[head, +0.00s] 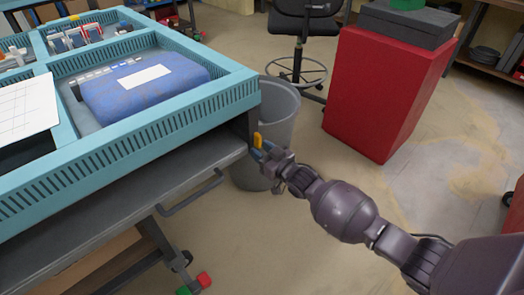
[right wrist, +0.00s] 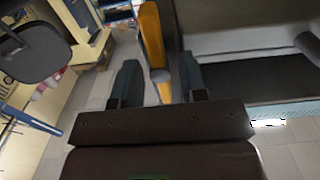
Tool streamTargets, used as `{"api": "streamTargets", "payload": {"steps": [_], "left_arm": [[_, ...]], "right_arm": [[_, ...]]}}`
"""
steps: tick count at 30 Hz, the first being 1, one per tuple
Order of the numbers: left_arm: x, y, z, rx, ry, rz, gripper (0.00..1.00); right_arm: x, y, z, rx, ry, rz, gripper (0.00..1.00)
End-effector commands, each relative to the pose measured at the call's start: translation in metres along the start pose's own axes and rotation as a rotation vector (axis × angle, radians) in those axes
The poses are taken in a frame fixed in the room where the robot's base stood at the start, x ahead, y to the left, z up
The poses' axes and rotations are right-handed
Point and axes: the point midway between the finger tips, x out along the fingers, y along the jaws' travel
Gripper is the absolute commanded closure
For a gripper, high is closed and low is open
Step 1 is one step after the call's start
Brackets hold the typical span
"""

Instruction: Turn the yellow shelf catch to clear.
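The yellow shelf catch (head: 257,140) is a small upright bar at the right end of the grey shelf (head: 110,200), below the blue-green tray top. In the right wrist view the catch (right wrist: 152,45) stands between the two fingers of my right gripper (right wrist: 158,85), with gaps visible on both sides. In the head view my right gripper (head: 264,153) is at the catch, its fingers open around it. Whether a finger touches the catch cannot be told. My left gripper is in neither view.
A grey bin (head: 278,115) stands right behind the catch and my gripper. A red cabinet (head: 375,90) and a black chair (head: 303,20) are farther back. A shelf handle (head: 190,195) juts out at the front. The floor to the right is mostly clear.

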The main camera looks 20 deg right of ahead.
Motion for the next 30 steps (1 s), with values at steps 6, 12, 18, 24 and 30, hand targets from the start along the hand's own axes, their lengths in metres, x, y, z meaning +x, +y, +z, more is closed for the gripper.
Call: {"api": "streamTargets", "payload": {"steps": [6,12,18,24,30], "left_arm": [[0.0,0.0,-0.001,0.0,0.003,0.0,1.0],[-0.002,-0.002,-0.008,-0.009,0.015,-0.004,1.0],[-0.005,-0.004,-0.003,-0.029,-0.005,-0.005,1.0],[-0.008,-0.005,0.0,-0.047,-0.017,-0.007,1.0],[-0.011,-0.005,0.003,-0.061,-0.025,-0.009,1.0]], "right_arm": [[-0.002,0.0,-0.001,0.001,0.0,0.0,0.61],[-0.019,0.001,-0.004,0.0,0.003,0.0,0.61],[-0.051,0.001,-0.005,-0.002,0.004,0.001,0.61],[-0.082,0.001,-0.004,-0.002,0.003,0.001,0.61],[-0.102,0.0,-0.002,-0.001,0.002,0.0,0.61]]}}
